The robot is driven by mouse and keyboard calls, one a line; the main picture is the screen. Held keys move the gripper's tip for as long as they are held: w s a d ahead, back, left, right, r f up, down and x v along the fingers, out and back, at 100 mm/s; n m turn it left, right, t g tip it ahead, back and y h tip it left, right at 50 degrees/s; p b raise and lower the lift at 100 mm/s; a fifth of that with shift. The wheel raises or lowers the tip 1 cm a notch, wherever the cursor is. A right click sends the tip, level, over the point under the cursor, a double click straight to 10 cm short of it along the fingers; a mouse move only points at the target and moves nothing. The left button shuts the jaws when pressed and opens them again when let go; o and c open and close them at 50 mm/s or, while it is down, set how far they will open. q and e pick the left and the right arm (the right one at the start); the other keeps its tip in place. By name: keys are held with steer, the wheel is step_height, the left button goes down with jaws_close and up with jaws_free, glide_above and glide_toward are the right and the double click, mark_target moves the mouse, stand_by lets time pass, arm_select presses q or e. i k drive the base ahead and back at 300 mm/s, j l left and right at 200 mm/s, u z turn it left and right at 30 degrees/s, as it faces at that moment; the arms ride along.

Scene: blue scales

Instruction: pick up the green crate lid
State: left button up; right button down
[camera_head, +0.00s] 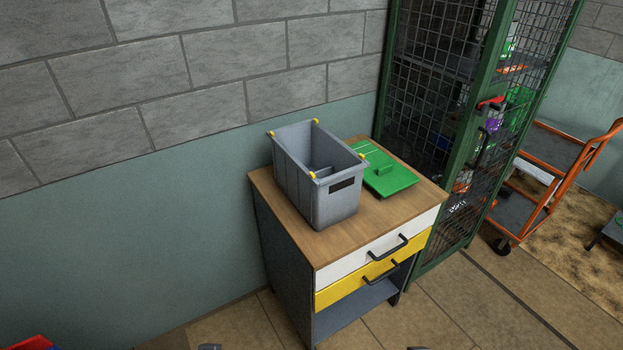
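The green crate lid (390,177) lies flat on the wooden top of a small drawer cabinet (390,228), toward its back right. It has a raised block on its upper face. A grey open crate (335,207) with yellow corner pieces stands upright on the same top, just left of the lid. The crate hides part of the lid's left side. Only small dark tips show at the bottom edge of the head view, perhaps parts of my arms. I cannot make out either gripper, and nothing touches the lid.
The cabinet has a white drawer (375,252) and a yellow drawer (375,272) with dark handles. A green mesh cage (440,100) stands close behind and right of it. An orange trolley (560,170) is farther right. The tiled floor in front is clear.

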mark_target(384, 175)
steer(key=i+l+u, duration=0.1)
steer(key=u, duration=0.4)
steer(key=l+u, duration=0.25)
steer(key=u, duration=0.2)
steer(key=i+l+u, duration=0.1)
steer(key=u, duration=0.4)
steer(key=l+u, duration=0.25)
steer(key=l, duration=0.35)
steer(key=k+l+u, duration=0.15)
steer(key=l+u, duration=0.15)
steer(key=l, duration=0.25)
steer(key=k+l, duration=0.1)
steer(key=l, duration=0.8)
steer(key=k+l+u, duration=0.1)
steer(key=l, duration=0.35)
steer(key=k+l, duration=0.15)
steer(key=l, duration=0.3)
